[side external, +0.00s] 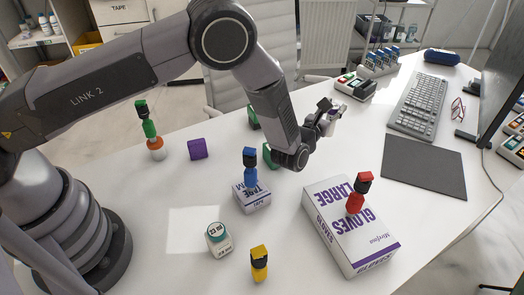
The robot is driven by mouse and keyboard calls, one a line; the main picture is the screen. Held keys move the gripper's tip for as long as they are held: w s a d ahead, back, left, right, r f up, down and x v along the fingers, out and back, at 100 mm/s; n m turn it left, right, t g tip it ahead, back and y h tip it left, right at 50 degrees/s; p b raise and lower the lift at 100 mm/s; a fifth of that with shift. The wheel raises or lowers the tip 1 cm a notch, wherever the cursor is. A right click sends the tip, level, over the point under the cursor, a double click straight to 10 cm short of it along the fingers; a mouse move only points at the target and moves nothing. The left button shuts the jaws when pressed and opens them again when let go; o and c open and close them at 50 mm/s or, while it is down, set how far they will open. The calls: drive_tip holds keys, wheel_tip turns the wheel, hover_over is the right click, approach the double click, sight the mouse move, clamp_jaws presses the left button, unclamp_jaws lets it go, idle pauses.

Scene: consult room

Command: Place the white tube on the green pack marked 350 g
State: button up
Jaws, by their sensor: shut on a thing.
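My gripper (325,117) is above the far side of the white table, at the end of the arm, right of the picture's middle. It is shut on a small pale thing (328,126), which looks like the white tube but is mostly hidden by the fingers. A green block (270,155) lies on the table behind my wrist, partly covered by it. Another green block (253,118) shows farther back beside my forearm. No 350 g mark can be read on either, so I cannot tell which is the pack.
A small tape box (252,199) bears a blue piece (250,168). A jar (218,240), a yellow piece (259,264) and a purple block (198,149) stand apart. A keyboard (418,103) lies right.

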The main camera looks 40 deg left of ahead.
drive_tip(key=s+a+r+n+g+y, duration=0.1)
drive_tip(key=s+a+r+n+y, duration=0.15)
drive_tip(key=s+a, duration=0.35)
drive_tip(key=s+a+r+n+g+y, duration=0.1)
drive_tip(key=s+a+r+n+y, duration=0.2)
drive_tip(key=s, duration=0.5)
drive_tip(key=s+a+r+n+g+y, duration=0.1)
drive_tip(key=s+a+r+y, duration=0.35)
drive_tip(key=s, duration=0.35)
drive_tip(key=w+d+f, duration=0.1)
drive_tip(key=w+f, duration=0.3)
drive_tip(key=w+d+f, duration=0.1)
drive_tip(key=w+f, duration=0.3)
drive_tip(key=w, duration=0.1)
drive_tip(key=w+d+f, duration=0.1)
drive_tip(key=w+f, duration=0.3)
drive_tip(key=shift+w+d+f, duration=0.15)
drive_tip(key=shift+d+f, duration=0.05)
drive_tip(key=shift+d, duration=0.1)
drive_tip(key=shift+f, duration=0.3)
drive_tip(key=shift+f, duration=0.1)
drive_tip(key=o, duration=0.9)
drive_tip(key=shift+c, duration=0.2)
